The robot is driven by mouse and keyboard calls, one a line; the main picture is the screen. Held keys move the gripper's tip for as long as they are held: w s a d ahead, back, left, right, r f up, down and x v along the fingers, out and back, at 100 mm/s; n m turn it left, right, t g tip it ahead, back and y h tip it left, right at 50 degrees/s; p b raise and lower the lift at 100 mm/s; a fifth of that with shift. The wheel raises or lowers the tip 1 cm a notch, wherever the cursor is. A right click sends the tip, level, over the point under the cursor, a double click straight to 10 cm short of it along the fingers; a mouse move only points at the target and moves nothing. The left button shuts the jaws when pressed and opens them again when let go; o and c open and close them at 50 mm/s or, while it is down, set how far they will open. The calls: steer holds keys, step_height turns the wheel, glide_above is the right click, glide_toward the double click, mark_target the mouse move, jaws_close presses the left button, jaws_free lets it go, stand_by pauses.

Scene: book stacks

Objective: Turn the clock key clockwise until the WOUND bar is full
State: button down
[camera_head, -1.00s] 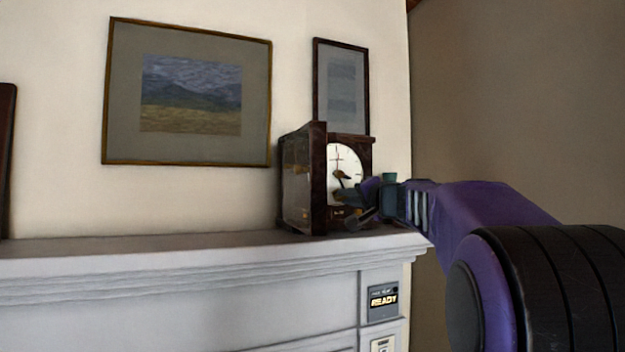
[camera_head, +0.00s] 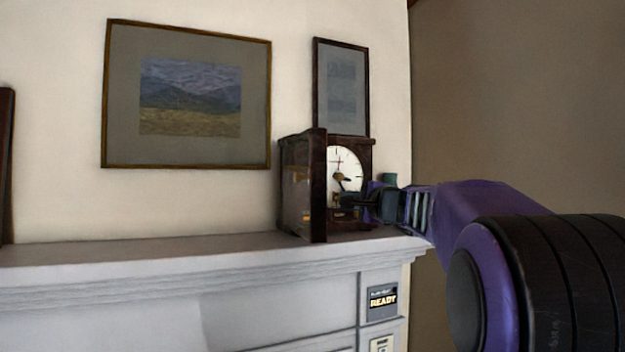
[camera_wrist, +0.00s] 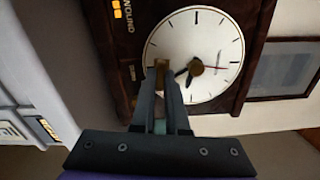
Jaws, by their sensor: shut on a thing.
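The clock has a dark wooden case (camera_head: 318,190) and a white dial (camera_head: 350,160), and stands at the right end of the mantel. The dial (camera_wrist: 222,45) also shows in the wrist view, turned sideways. My gripper (camera_head: 350,198) reaches in from the right to the lower part of the dial. In the wrist view my gripper (camera_wrist: 161,78) is shut on the brass key (camera_wrist: 162,66), whose tip shows between the fingers. The WOUND bar (camera_wrist: 117,9) shows orange lit segments at the top edge; the frame cuts it off, so its full length cannot be told.
The mantel shelf (camera_head: 150,247) is clear to the left of the clock. A framed landscape (camera_head: 188,95) and a smaller dark frame (camera_head: 341,85) hang behind. A panel reading READY (camera_head: 382,298) sits below the shelf's right end.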

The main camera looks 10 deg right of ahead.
steer(key=shift+w+d+f+m, duration=0.1)
steer(key=shift+f+m, duration=0.2)
steer(key=shift+f, duration=0.1)
steer(key=m, duration=0.3)
steer(key=shift+m, duration=0.3)
steer(key=c, duration=1)
jaws_free()
steer(key=shift+w+f, duration=0.1)
steer(key=shift+w, duration=0.15)
steer(key=shift+o, duration=0.2)
steer(key=shift+s+r, duration=0.15)
steer(key=shift+r, duration=0.05)
steer(key=s+d+b, duration=0.1)
steer(key=s+b, duration=0.1)
steer(key=s, duration=0.5)
steer(key=shift+b, duration=0.4)
steer(key=shift+d+r, duration=0.1)
